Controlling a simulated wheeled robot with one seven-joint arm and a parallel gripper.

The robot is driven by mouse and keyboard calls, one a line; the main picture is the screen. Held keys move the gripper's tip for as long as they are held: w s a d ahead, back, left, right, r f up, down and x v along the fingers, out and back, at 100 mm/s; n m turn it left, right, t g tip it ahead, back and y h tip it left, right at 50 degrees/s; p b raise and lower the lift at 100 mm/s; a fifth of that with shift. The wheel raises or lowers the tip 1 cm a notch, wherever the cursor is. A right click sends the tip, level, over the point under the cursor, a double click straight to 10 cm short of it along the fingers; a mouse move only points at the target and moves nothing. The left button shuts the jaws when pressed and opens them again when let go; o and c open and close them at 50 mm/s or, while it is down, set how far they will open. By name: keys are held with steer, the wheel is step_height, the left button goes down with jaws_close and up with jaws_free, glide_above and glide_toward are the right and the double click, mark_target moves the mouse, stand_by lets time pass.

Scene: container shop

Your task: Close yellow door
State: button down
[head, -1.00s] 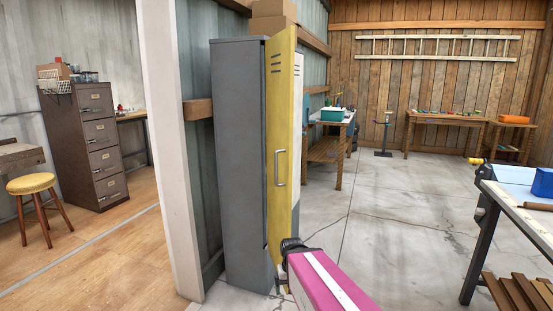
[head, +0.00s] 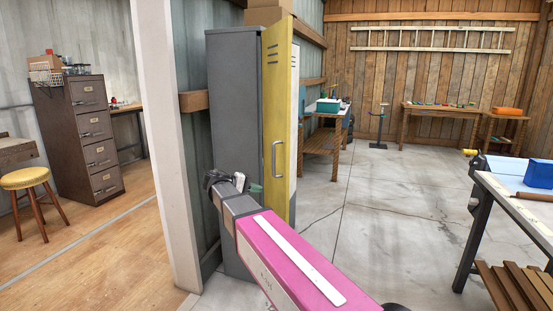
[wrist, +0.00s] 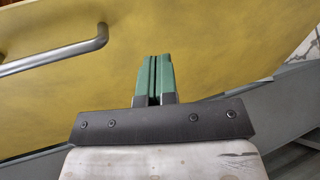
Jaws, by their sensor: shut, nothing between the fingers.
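The yellow door (head: 275,105) is on a tall grey locker (head: 235,110). It stands partly open, angled out from the locker's front. Its metal bar handle (head: 275,158) is on the door's outer face, and also shows at the upper left of the wrist view (wrist: 55,56). My gripper (head: 256,187) is in front of the lower part of the door, below and left of the handle in the head view. In the wrist view its green fingers (wrist: 154,78) are together and empty, pointing at the yellow surface. I cannot tell whether they touch it.
A white post (head: 165,140) stands left of the locker. A workbench (head: 510,205) with a blue box is at the right. A filing cabinet (head: 78,140) and yellow stool (head: 25,178) are at the left. The concrete floor right of the locker is clear.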

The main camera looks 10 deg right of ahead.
steer(key=w+a+r+m+h, duration=0.2)
steer(key=a+r+h, duration=0.3)
steer(key=r, duration=0.6)
steer(key=y, duration=0.1)
glide_toward(280, 157)
steer(key=d, duration=0.7)
steer(key=shift+w+d+r, duration=0.2)
steer(key=shift+w, duration=0.2)
